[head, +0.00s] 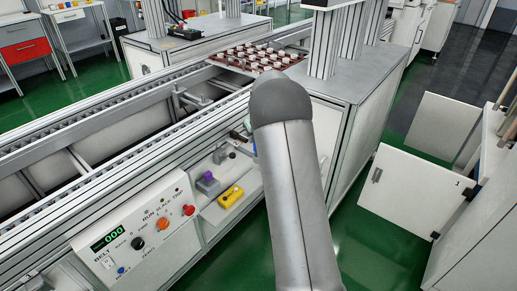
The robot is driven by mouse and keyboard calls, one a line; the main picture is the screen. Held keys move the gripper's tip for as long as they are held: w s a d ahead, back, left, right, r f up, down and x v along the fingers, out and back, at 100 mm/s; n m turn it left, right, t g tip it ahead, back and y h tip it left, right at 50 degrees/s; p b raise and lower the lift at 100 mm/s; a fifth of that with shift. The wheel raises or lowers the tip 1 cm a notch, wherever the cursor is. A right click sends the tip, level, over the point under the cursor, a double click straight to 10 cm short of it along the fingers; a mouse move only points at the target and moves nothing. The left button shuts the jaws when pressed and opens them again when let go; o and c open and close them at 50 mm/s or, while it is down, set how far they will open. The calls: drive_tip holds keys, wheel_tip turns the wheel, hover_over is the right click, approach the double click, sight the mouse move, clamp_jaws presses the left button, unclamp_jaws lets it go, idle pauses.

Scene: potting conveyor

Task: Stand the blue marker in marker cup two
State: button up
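I cannot make out the blue marker or marker cup two in the head view. My own grey arm link fills the middle of the picture and hides what lies behind it. My gripper does not show clearly. Only a small pale and teal-blue bit peeks out at the left edge of the arm, and I cannot tell what it is.
A small shelf (221,212) on the conveyor's front holds a purple-topped grey block (207,183) and a yellow item (231,195). A control panel (137,237) sits at lower left. A brown tray (233,66) of small pots stands on the conveyor. An open cabinet door (410,197) juts out at right.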

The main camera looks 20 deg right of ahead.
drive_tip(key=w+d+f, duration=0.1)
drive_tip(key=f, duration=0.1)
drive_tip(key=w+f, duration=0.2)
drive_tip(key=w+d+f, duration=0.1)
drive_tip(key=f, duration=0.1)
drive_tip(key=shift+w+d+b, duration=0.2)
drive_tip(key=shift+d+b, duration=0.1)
drive_tip(key=shift+b, duration=0.05)
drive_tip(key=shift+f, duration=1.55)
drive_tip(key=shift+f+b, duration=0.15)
drive_tip(key=shift+b, duration=0.15)
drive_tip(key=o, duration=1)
